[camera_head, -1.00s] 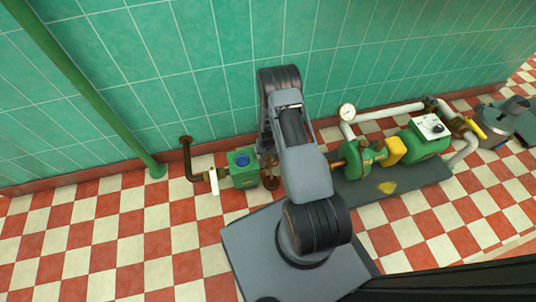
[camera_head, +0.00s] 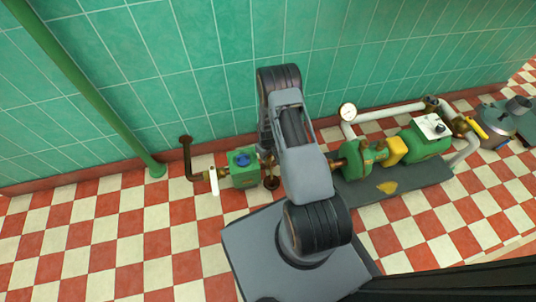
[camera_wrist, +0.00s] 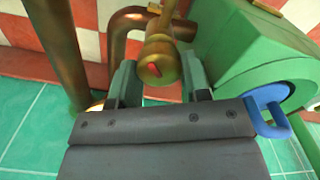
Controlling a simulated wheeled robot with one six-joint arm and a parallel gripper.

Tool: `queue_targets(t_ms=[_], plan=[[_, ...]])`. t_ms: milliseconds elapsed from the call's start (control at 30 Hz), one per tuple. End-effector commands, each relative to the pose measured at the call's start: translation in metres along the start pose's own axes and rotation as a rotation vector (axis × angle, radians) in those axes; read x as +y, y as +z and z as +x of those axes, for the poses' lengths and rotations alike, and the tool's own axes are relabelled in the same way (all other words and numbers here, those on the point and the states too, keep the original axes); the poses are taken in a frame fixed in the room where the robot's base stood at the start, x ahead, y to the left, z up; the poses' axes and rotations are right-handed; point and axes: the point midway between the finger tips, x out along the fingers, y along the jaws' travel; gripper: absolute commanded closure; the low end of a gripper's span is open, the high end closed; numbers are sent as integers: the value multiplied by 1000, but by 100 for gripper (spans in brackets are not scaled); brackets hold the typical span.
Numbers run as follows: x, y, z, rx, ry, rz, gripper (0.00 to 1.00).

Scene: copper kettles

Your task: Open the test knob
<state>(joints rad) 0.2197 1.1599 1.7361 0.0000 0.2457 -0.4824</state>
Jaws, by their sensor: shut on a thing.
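In the wrist view a rounded brass knob (camera_wrist: 157,48) with a small red mark on its end sits between the two fingers of my gripper (camera_wrist: 160,80). I take it to be the test knob; no label on it can be read. My gripper is shut on it. The red mark is slightly slanted. A brass stem shows above the knob. In the head view my arm hides the gripper and the knob.
A green box (camera_head: 244,178) with a blue part (camera_head: 242,159) on top stands left of my arm; in the wrist view a blue loop (camera_wrist: 268,105) sticks out close to my gripper. Copper pipes (camera_wrist: 62,40) stand near. A green pump (camera_head: 355,160) and gauge (camera_head: 347,112) stand right.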

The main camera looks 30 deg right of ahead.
Motion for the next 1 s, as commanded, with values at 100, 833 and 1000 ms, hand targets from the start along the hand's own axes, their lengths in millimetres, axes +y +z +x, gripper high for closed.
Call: queue_targets(t_ms=[100,833,1000], plan=[[0,0,0,0,0,-112,80],[-3,1,0,0,0,-719,80],[-4,1,0,0,0,-797,80]])
